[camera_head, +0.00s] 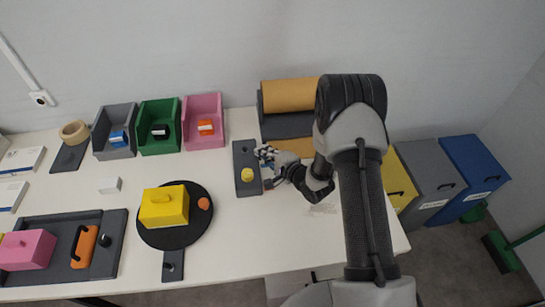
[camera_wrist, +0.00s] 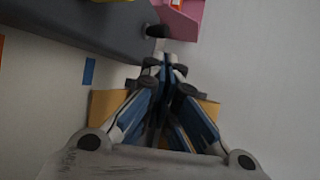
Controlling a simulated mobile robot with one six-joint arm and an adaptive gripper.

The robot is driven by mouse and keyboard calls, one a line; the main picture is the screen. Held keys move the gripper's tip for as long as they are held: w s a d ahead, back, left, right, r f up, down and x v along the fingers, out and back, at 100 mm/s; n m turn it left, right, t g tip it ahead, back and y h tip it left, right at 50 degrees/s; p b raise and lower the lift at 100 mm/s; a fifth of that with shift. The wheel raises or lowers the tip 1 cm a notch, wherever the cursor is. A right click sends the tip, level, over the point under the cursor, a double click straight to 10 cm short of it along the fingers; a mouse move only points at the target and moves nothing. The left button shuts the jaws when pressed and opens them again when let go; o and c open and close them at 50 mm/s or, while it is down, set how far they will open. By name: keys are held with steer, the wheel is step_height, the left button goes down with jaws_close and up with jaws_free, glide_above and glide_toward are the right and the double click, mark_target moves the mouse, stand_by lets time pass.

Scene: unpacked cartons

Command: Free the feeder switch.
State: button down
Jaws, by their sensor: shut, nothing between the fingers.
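A dark grey panel (camera_head: 244,187) lies on the white table, with a yellow knob (camera_head: 247,174) and a small dark knob near its far end. No label shows which part is the feeder switch. My gripper (camera_head: 260,154) is at the panel's right side, near the far end. In the wrist view my gripper (camera_wrist: 165,62) is shut and empty. Its fingertips are just below a black knob (camera_wrist: 157,31) at the edge of a dark grey body (camera_wrist: 80,25). I cannot tell whether they touch it.
Grey, green and pink bins (camera_head: 203,137) stand behind the panel to the left. A brown roll (camera_head: 290,94) is at the back. A black round plate (camera_head: 165,238) bears a yellow block (camera_head: 164,206) at left.

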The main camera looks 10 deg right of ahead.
steer(key=v, duration=0.5)
steer(key=shift+s+d+r, duration=0.15)
steer(key=shift+s+r, duration=0.05)
steer(key=shift+s, duration=0.15)
steer(key=shift+r, duration=0.1)
steer(key=s+d+r+n+g+h, duration=0.1)
steer(key=s+d+r+n+h, duration=0.15)
steer(key=r, duration=0.45)
steer(key=s+d+r+n+g+h, duration=0.1)
steer(key=s+d+r+n+h, duration=0.15)
steer(key=r, duration=0.45)
steer(key=s+d+r+n+g+h, duration=0.1)
steer(key=s+d+r+n+h, duration=0.2)
steer(key=r, duration=0.4)
steer(key=s+a+r+n+g, duration=0.1)
steer(key=s+r+n+g, duration=0.1)
steer(key=s, duration=1)
steer(key=s+a+r+n+g, duration=0.2)
steer(key=s+r+n+g, duration=0.1)
steer(key=s, duration=0.9)
steer(key=shift+s+r+n, duration=0.35)
steer(key=shift+r+n, duration=0.05)
